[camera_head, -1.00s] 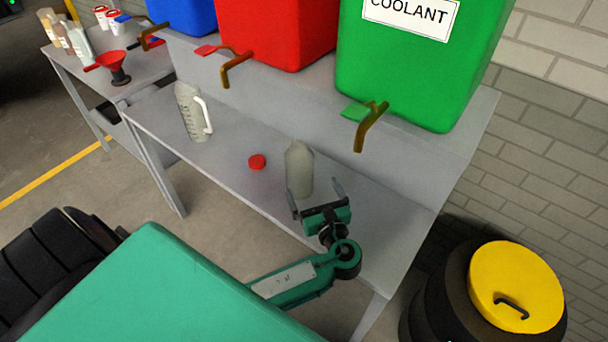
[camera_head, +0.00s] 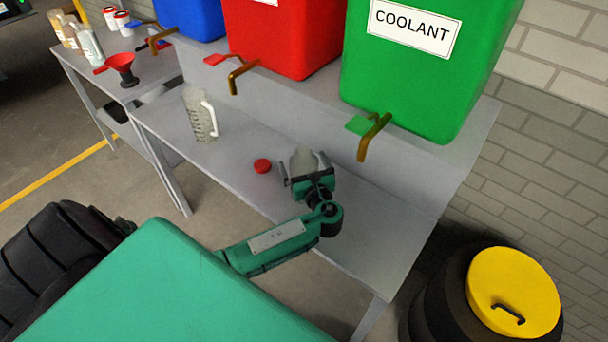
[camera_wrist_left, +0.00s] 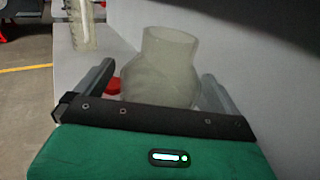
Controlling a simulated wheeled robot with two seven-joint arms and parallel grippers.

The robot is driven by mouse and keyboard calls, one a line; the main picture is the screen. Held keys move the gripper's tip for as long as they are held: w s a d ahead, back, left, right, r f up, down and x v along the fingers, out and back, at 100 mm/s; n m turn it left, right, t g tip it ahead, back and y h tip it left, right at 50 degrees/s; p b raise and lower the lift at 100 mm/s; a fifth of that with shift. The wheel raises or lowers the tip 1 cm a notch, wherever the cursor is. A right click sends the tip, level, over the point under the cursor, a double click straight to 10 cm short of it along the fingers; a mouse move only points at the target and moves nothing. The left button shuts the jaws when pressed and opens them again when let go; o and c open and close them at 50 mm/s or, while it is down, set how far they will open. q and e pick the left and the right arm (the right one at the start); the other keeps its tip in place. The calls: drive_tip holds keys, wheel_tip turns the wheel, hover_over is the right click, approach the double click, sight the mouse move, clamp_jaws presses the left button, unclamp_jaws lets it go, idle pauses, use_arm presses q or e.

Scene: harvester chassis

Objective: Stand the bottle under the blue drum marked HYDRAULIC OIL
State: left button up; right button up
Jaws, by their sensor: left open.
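The bottle (camera_head: 303,158) is pale, translucent and uncapped, and stands upright on the grey bench below the green drum. My left gripper (camera_head: 304,174) is open, with one finger on each side of the bottle. In the left wrist view the bottle (camera_wrist_left: 164,72) stands between the spread fingers, with its open neck showing and its lower part hidden behind the gripper. The blue drum (camera_head: 192,16) is at the top left, cut off by the picture edge, and its marking is out of view. A brass tap (camera_head: 157,42) hangs from it. My right gripper is not in view.
A red cap (camera_head: 262,166) lies left of the bottle. A measuring jug (camera_head: 201,115) stands on the bench (camera_head: 250,200) between bottle and blue drum. The red drum (camera_head: 280,35) and green COOLANT drum (camera_head: 400,75) have low taps. A yellow-lidded barrel (camera_head: 513,290) stands at right.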

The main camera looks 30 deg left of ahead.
use_arm(q)
drive_tip(key=c, duration=1.5)
drive_tip(key=shift+r, duration=0.15)
